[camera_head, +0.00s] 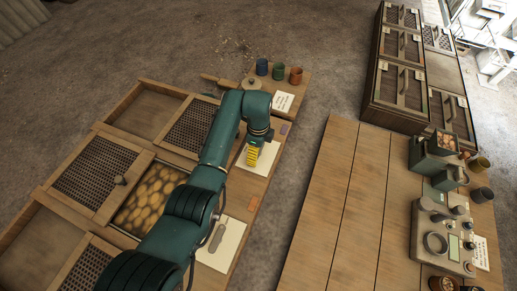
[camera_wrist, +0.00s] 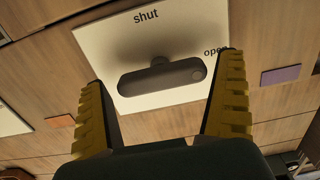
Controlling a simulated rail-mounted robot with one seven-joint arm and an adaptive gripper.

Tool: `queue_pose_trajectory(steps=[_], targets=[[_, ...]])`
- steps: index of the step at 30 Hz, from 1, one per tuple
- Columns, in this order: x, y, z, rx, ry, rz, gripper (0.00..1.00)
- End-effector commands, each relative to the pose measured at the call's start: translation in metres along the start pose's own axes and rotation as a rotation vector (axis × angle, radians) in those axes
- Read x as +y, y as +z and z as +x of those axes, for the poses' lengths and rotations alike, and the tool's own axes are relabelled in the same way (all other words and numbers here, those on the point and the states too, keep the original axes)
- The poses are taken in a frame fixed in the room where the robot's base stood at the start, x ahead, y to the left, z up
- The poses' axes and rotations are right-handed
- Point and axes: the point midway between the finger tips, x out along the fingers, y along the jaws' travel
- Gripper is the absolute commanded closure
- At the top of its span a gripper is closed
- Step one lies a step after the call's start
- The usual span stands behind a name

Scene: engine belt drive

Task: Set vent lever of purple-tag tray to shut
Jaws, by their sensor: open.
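The vent lever (camera_wrist: 165,79) is a dark rounded bar on a white plate (camera_wrist: 100,42) marked "shut" at the top and "open" at the right. The bar lies nearly crosswise in the wrist view, its right end by the "open" word. A purple tag (camera_wrist: 280,75) is on the wood to the right of the plate; it also shows in the head view (camera_head: 285,128). My gripper (camera_wrist: 164,68) is open, with one yellow finger toward each end of the bar. In the head view my gripper (camera_head: 253,157) is over the plate (camera_head: 268,168) and hides the lever.
A second white plate with a grey lever (camera_head: 217,238) lies nearer on the same wooden unit, beside my arm. Mesh-lidded trays (camera_head: 93,170) and a bin of round tan items (camera_head: 150,198) are to the left. Cups (camera_head: 279,71) stand beyond. A table (camera_head: 335,205) is at right.

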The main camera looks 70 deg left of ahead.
Motion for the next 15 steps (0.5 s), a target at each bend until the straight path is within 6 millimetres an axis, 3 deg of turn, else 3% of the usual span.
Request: queue_pose_trajectory(steps=[6,12,15], targets=[[0.0,0.0,0.0004,0.0,0.0,0.0,0.0],[0.0,0.0,0.0002,0.0,0.0,0.0,0.38],[0.0001,-0.0001,0.0001,0.0,0.001,0.0,0.52]])
